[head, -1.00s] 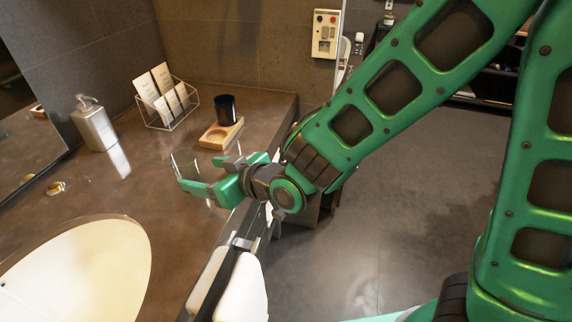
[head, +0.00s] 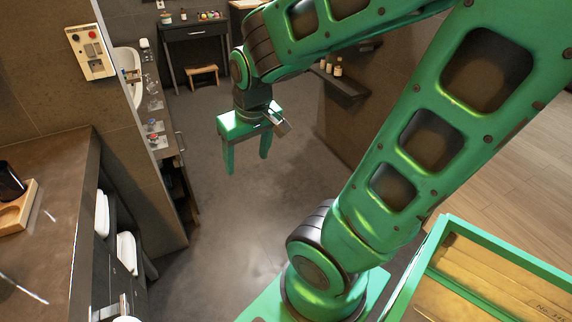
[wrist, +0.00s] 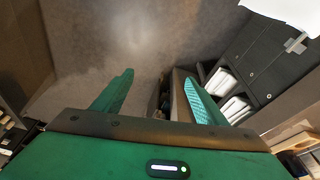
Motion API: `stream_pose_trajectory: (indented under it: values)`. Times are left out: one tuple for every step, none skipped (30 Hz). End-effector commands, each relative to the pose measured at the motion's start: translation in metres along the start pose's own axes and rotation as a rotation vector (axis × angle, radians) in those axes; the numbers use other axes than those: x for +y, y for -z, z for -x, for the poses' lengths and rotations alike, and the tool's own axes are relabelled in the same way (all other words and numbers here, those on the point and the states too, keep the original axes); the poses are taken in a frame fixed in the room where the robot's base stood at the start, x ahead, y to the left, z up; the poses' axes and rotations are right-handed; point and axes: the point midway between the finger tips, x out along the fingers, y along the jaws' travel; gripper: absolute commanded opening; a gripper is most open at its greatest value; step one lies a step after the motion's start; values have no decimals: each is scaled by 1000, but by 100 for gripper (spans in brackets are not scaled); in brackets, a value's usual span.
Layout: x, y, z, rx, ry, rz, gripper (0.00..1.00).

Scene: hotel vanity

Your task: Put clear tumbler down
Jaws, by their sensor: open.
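My gripper (head: 247,160) hangs over the open floor in the head view, fingers pointing down. Its two green fingers are spread with nothing between them. The clear tumbler is not visible in either current view. The counter (head: 52,165) is at the left of the head view, well apart from my gripper. A dark cup (head: 10,183) and a wooden tray (head: 18,210) show at its left end, cut by the picture edge.
Rolled white towels (head: 126,252) sit in shelves under the counter; towels also show in the wrist view (wrist: 222,82). A wall panel (head: 91,52) is at upper left. A small stool (head: 201,75) stands at the back. A green-rimmed box (head: 436,250) is at lower right. The middle floor is clear.

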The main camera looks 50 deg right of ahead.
Motion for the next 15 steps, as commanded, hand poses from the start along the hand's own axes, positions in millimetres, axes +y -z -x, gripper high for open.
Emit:
stream_pose_trajectory:
  values:
    - [22, -19, 10, -47, -16, -80, 66]
    - [31, -32, 16, -80, -22, -120, 66]
    - [42, -48, 22, -121, -29, -171, 66]
    - [48, -59, 27, -149, -32, -205, 66]
    - [53, -69, 32, -174, -33, -236, 66]
    - [58, -81, 37, -203, -34, -271, 66]
    - [61, -88, 41, -222, -34, -295, 66]
    - [63, -94, 44, -238, -33, -313, 66]
    - [64, -101, 47, -255, -33, -333, 66]
    - [65, -105, 48, -264, -32, -342, 66]
    - [65, -108, 50, -272, -31, -350, 66]
    - [65, -110, 51, -278, -31, -356, 66]
    - [66, -111, 52, -280, -31, -359, 66]
    - [66, -112, 52, -282, -31, -360, 66]
    - [66, -112, 52, -283, -31, -360, 66]
